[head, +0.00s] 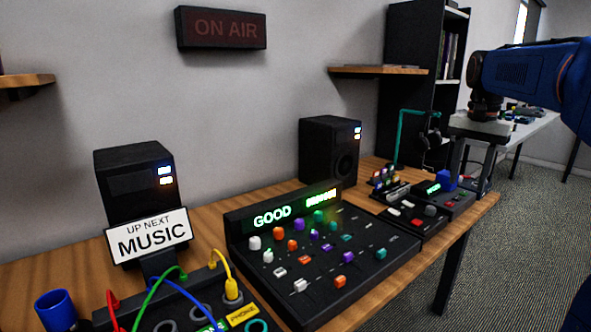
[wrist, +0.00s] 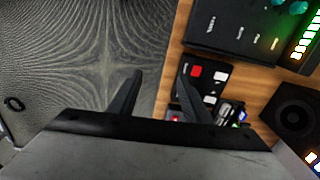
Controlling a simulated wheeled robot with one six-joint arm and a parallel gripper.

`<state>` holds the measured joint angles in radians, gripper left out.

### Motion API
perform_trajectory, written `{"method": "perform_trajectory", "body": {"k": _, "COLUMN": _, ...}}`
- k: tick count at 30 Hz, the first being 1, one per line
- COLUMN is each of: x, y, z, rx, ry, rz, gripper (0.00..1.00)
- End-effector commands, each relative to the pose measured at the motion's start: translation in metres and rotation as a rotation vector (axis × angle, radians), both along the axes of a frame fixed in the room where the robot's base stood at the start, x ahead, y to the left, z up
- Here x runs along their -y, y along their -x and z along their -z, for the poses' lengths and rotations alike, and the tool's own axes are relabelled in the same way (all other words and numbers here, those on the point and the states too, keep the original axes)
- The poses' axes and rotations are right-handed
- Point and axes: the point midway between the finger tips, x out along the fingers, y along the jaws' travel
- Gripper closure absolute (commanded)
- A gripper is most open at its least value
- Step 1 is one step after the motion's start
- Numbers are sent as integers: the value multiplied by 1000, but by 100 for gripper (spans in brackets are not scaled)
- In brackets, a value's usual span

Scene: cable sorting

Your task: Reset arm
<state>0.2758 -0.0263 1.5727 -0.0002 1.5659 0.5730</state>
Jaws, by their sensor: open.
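My gripper (head: 472,172) is at the right of the head view, on the end of my blue arm, with its fingers pointing down. It is open, and nothing shows between its two fingers. In the wrist view my gripper (wrist: 160,78) has its fingers apart over the desk's edge, with carpet on the left and the desk on the right. A small black pad unit (head: 413,218) with red and white buttons lies near the desk's right end; it also shows in the wrist view (wrist: 208,78), close to the right finger.
A mixer (head: 318,255) whose display reads GOOD stands mid-desk. A patch box with red, green, blue and yellow cables (head: 231,290) is front left, beside a blue cup (head: 56,310). Two speakers (head: 140,185) (head: 330,150) stand behind. Carpet (head: 510,240) is clear on the right.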

Motion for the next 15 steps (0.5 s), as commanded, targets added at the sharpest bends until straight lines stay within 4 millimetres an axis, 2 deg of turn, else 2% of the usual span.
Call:
{"method": "perform_trajectory", "body": {"k": 8, "x": -23, "y": 29, "z": 9, "rx": 36, "ry": 13, "rz": -86, "gripper": 56}}
{"method": "perform_trajectory", "body": {"k": 11, "x": -34, "y": 45, "z": 15, "rx": 56, "ry": 20, "rz": -132, "gripper": 56}}
{"method": "perform_trajectory", "body": {"k": 15, "x": -55, "y": 76, "z": 30, "rx": 94, "ry": 35, "rz": -222, "gripper": 56}}
